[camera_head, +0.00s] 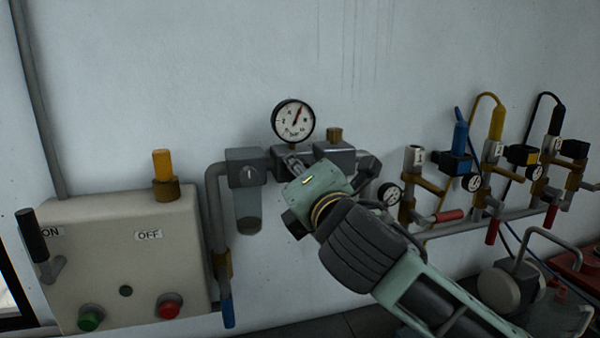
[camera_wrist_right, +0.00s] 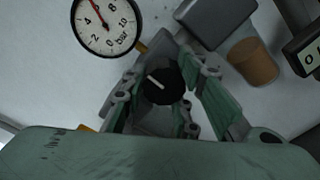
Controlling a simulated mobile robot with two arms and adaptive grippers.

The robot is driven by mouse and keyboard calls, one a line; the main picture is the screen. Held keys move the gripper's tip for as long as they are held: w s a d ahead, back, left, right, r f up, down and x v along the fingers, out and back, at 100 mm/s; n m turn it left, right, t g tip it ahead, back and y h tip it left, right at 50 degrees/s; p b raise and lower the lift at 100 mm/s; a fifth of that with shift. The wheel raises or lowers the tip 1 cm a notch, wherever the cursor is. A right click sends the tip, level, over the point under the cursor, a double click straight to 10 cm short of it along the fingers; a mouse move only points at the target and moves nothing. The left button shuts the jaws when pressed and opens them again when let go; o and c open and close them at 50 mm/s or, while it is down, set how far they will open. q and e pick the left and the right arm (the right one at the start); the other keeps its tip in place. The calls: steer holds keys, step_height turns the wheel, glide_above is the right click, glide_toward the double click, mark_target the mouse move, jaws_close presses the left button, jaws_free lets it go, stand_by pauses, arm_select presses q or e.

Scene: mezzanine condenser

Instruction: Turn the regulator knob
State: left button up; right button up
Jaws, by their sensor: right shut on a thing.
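The regulator knob (camera_wrist_right: 162,82) is black and round with a white mark line, at the middle of the right wrist view. In that view, the fingers of my right gripper (camera_wrist_right: 158,100) are on both sides of the knob and shut on it. In the head view my right gripper (camera_head: 294,165) reaches up from the lower right to the regulator block (camera_head: 334,153) and hides the knob. The round pressure gauge (camera_head: 293,121) sits just above, its red needle pointing up and slightly right. The gauge also shows in the wrist view (camera_wrist_right: 106,24). My left gripper is not in view.
A filter unit (camera_head: 247,168) with a hanging bowl is left of my gripper. A control box (camera_head: 120,262) with ON/OFF lever and buttons stands farther left. A blue-handled valve (camera_head: 228,308) hangs below. Valves with a red handle (camera_head: 449,216) and hoses are at right.

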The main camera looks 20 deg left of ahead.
steer(key=o, duration=1)
steer(key=shift+a+r, duration=0.1)
steer(key=shift+r, duration=0.2)
steer(key=shift+s+f, duration=0.1)
steer(key=v, duration=1.2)
